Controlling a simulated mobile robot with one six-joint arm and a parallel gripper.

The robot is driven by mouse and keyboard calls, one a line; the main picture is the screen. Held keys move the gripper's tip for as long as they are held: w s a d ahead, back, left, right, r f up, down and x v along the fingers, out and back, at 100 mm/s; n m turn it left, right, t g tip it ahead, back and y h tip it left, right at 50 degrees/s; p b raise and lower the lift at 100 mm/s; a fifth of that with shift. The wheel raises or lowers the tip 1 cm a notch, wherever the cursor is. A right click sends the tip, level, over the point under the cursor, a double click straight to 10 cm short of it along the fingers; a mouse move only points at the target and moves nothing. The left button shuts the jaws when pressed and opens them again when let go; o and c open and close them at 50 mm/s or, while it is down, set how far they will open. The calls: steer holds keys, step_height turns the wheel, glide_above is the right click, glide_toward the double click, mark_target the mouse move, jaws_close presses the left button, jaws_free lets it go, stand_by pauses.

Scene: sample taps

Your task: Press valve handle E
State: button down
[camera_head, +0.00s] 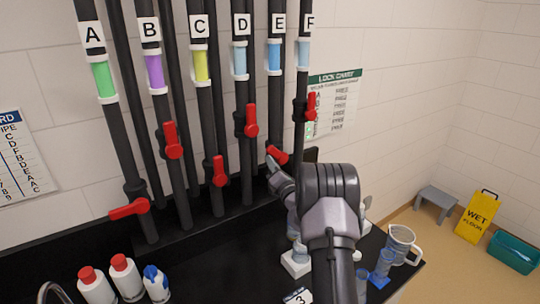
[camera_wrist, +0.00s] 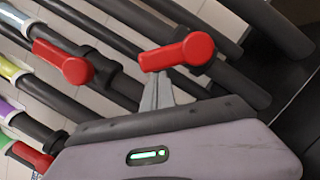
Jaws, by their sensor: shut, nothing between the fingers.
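Valve handle E (camera_head: 278,154) is a red lever low on the dark pipe under the E label (camera_head: 278,22). It lies slanted across the pipe in the head view. My gripper (camera_head: 270,162) is shut and empty, its tips right at the handle and partly covering it. In the wrist view a red handle (camera_wrist: 178,54), apparently E, lies just beyond my closed fingertips (camera_wrist: 158,78). The tips overlap its lower edge; I cannot tell whether they touch it.
Other red handles sit on neighbouring pipes: D (camera_head: 251,121), C (camera_head: 219,171), B (camera_head: 172,140), F (camera_head: 311,107) and A (camera_head: 130,208). Bottles (camera_head: 124,275) stand at the counter's front left. A clear jug (camera_head: 402,246) and blue glassware (camera_head: 381,268) stand right of my arm.

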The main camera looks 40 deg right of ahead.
mark_target(272, 150)
steer(key=r+m+p, duration=0.1)
steer(key=m+p, duration=0.1)
steer(key=p, duration=0.1)
steer(key=d+r+m+g+p, duration=0.1)
steer(key=r+m+p, duration=0.1)
steer(key=m+p, duration=0.1)
steer(key=shift+d+r+p, duration=0.15)
steer(key=shift+p, duration=0.2)
steer(key=d+m+p, duration=0.1)
steer(key=d+r+m+g+p, duration=0.1)
steer(key=m+p, duration=0.1)
steer(key=shift+s+h, duration=0.1)
steer(key=shift+h, duration=0.2)
steer(key=shift+d+r+p, duration=0.1)
steer(key=shift+p, duration=0.25)
